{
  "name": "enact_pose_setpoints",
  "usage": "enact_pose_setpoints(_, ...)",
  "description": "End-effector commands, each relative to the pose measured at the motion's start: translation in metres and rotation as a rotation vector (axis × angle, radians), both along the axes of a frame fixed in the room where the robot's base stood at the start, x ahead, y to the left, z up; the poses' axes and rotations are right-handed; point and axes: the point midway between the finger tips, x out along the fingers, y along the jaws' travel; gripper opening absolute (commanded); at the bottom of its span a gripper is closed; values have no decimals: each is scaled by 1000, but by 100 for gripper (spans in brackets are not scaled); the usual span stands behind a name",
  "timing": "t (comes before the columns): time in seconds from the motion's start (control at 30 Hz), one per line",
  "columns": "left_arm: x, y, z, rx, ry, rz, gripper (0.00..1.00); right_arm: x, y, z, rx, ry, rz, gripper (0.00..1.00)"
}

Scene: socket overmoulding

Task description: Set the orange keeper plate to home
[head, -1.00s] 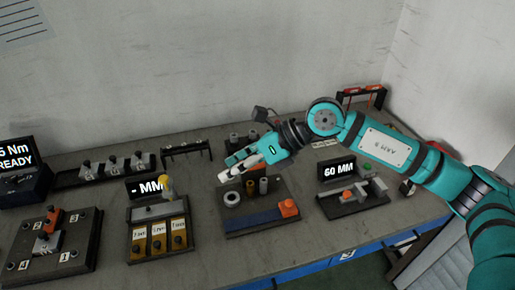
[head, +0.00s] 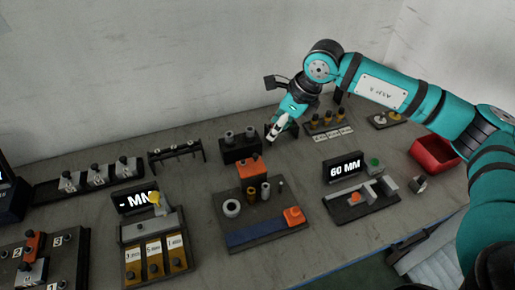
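An orange block (head: 250,170) with a small dark orange knob on top stands at the back of the fixture base (head: 268,240), behind its upright posts. A second orange block (head: 294,216) sits at the right end of the blue strip on the same base. I cannot tell for certain which is the keeper plate. My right gripper (head: 274,134) is raised behind and right of the rear orange block, apart from it, near the dark two-knob holder. Its fingers overlap from this side, so I cannot tell whether they are open. My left gripper is not in view.
A gauge with a 60 MM display (head: 344,168) stands to the right, a red bin (head: 436,153) farther right. A yellow-slotted fixture (head: 154,250) is to the left. A dark rack (head: 177,155) and a two-knob holder (head: 240,148) stand behind.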

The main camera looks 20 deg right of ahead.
Motion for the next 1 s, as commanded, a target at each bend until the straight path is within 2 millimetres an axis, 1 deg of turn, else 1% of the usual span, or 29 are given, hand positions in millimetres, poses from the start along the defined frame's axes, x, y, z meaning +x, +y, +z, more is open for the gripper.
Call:
enact_pose_setpoints(0.03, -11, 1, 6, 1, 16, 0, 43, 2, 4, -9, 0, 6, 1, 44)
enact_pose_setpoints(0.1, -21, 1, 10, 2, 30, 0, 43, 6, 8, -23, 0, 6, 2, 44)
enact_pose_setpoints(0.2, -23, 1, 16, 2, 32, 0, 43, 12, 15, -44, 1, 5, 2, 44)
enact_pose_setpoints(0.27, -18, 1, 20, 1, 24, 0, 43, 16, 19, -55, 2, 5, 2, 44)
enact_pose_setpoints(0.4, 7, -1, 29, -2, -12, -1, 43, 24, 27, -83, 1, 4, 1, 44)
enact_pose_setpoints(0.5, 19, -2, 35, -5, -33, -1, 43, 29, 32, -100, 1, 2, 0, 44)
enact_pose_setpoints(0.6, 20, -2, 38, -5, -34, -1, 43, 33, 36, -113, 2, 2, 0, 44)
enact_pose_setpoints(0.7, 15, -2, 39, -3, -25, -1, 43, 35, 38, -122, 2, 1, 0, 44)
enact_pose_setpoints(0.8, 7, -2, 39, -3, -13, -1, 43, 37, 39, -127, 2, -1, -1, 44)
enact_pose_setpoints(1.0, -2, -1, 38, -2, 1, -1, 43, 37, 39, -129, 1, -1, 0, 44)
